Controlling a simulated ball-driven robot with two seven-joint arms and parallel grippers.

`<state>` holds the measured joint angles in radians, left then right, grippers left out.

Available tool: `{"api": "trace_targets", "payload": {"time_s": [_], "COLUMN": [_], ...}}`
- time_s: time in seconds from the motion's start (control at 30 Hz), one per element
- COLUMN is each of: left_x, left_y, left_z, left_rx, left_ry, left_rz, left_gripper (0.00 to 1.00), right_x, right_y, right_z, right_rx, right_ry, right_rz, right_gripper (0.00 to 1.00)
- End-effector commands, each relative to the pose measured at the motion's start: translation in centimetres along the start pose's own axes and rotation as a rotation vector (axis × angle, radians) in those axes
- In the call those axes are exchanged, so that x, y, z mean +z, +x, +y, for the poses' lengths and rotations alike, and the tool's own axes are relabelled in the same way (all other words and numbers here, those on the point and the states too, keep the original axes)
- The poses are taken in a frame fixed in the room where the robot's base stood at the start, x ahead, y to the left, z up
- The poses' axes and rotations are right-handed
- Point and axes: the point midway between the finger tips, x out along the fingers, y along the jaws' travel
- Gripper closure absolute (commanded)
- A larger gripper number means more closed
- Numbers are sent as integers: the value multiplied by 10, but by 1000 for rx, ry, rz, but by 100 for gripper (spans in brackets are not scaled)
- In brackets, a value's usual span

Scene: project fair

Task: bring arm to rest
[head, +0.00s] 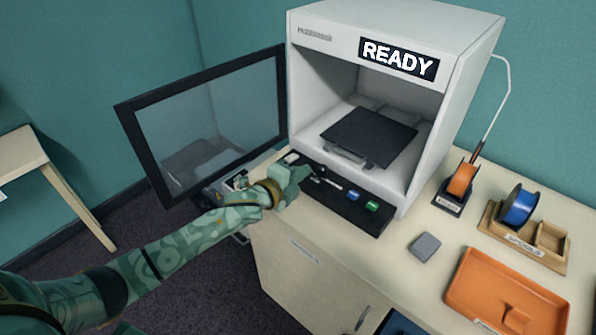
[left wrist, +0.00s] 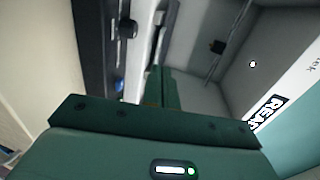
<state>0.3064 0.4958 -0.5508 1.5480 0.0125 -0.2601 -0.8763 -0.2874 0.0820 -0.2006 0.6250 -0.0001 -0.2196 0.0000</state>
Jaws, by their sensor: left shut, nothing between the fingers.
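My left gripper (head: 308,172) is shut and empty, at the front left of the white 3D printer (head: 310,22). It hovers over or beside the left end of the black control panel (head: 375,216); I cannot tell whether it touches. In the left wrist view my green shut fingers (left wrist: 156,85) point towards the printer, with a dark knob (left wrist: 128,28) beside them. The printer's framed door (head: 210,125) stands open to the left, behind my forearm. A black plate (head: 368,137) lies inside the printer. My right gripper is out of view.
The sign (head: 398,58) reads READY. A wooden table (head: 22,150) stands far left.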

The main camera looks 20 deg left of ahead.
Motion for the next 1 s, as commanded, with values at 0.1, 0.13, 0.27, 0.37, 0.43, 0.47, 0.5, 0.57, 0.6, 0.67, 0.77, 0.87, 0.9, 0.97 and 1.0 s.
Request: {"api": "trace_targets", "payload": {"time_s": [0.1,0.13,0.27,0.37,0.43,0.47,0.5,0.57,0.6,0.67,0.77,0.87,0.9,0.97,1.0], "left_x": [0,0,-3,-20,-35,-39,-42,-43,-42,-38,-31,-25,-22,-19,-16], "left_y": [-8,-9,-12,-28,-53,-66,-85,-114,-132,-159,-199,-234,-248,-267,-280], "left_z": [0,0,3,19,35,42,50,60,65,72,79,84,85,87,87], "left_rx": [0,0,9,61,126,156,195,247,276,314,360,394,405,420,428], "left_ry": [1,1,-13,-98,-209,-261,-330,-423,-474,-541,-625,-688,-710,-737,-754], "left_rz": [-1,-1,-5,-40,-102,-140,-196,-285,-343,-429,-556,-669,-711,-773,-813], "left_gripper": [100,100,100,100,100,100,100,100,100,100,100,100,100,100,100], "right_x": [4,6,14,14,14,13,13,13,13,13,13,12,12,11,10], "right_y": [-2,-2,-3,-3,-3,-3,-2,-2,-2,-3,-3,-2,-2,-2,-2], "right_z": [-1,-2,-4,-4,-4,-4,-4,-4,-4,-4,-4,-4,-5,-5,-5], "right_rx": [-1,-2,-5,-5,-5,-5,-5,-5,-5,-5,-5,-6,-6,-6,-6], "right_ry": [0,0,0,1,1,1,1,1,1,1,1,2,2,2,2], "right_rz": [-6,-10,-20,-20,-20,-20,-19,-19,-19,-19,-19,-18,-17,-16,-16], "right_gripper": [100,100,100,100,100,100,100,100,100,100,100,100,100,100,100]}}
